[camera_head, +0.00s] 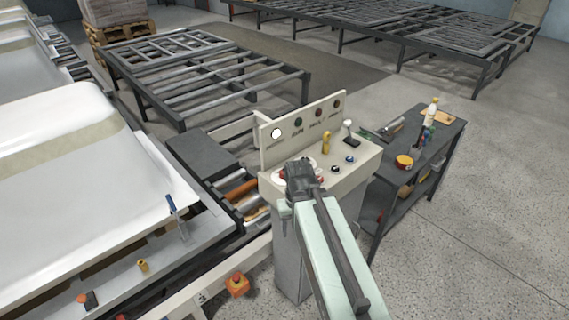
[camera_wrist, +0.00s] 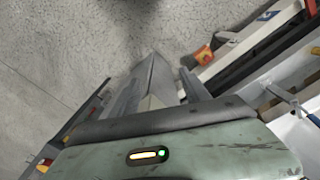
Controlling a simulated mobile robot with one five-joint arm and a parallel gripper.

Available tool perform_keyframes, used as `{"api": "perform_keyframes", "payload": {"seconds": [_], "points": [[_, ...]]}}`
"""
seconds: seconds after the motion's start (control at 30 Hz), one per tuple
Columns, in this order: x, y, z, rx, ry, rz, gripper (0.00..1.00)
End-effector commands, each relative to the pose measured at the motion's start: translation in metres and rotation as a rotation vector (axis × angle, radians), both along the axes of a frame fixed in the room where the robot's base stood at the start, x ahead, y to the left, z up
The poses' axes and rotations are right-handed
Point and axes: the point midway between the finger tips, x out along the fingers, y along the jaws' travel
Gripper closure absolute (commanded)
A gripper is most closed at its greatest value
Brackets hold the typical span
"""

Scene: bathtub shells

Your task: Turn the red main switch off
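The control console (camera_head: 360,160) stands in the middle of the head view, with a pale top and an upright back panel. A small red part (camera_head: 283,174), seemingly the red main switch, shows at the left of the console top, on a whitish round plate. My gripper (camera_head: 298,172) is over this spot and hides most of the switch. I cannot tell whether it touches the switch, or whether its fingers are open or shut. The wrist view shows no fingertips and no clear view of the switch.
The back panel has a lit white lamp (camera_head: 276,133) and several dark ones. A yellow handle (camera_head: 326,143), a lever (camera_head: 348,130) and dark buttons share the console top. A red stop button (camera_head: 237,281) sits low in front. A dark cart (camera_head: 440,150) stands right; white tub shells left.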

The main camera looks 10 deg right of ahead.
Motion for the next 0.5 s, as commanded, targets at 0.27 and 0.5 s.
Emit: {"api": "perform_keyframes", "payload": {"seconds": [0.27, 0.5], "points": [[0.028, -0.001, 0.112, 0.002, -0.032, -0.049, 0.46], [0.106, -0.004, 0.145, 0.008, -0.029, -0.302, 0.46]]}}
